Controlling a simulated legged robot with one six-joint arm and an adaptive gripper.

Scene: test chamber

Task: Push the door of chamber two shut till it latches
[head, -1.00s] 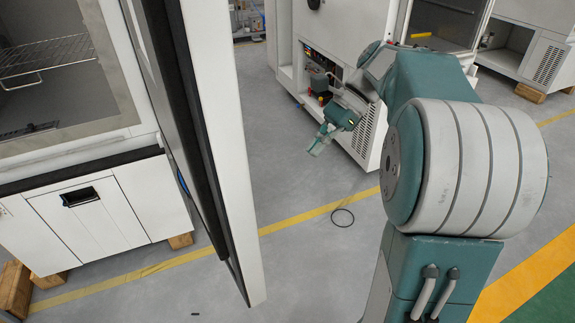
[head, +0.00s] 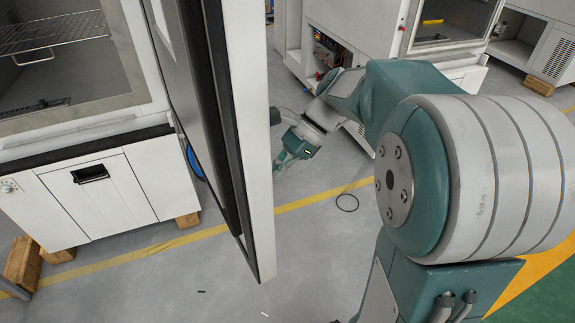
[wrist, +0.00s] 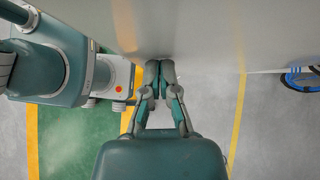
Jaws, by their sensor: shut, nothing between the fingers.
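The chamber door (head: 256,130) stands wide open in the head view, a tall white slab with a black seal along its inner side. The open chamber (head: 138,92) is at the left, with a wire shelf inside. My gripper (head: 277,174) is on the door's outer side, close to its white face. In the wrist view my gripper (wrist: 160,70) is shut and empty, its fingertips pointing at the grey door panel (wrist: 195,30). The fingertips are at or very near the panel; I cannot tell if they touch. The latch cannot be made out.
Another white cabinet (head: 345,35) with an exposed electrical panel stands behind my arm. Wooden blocks (head: 22,262) support the chamber. Blue cables (wrist: 298,78) lie at the right in the wrist view.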

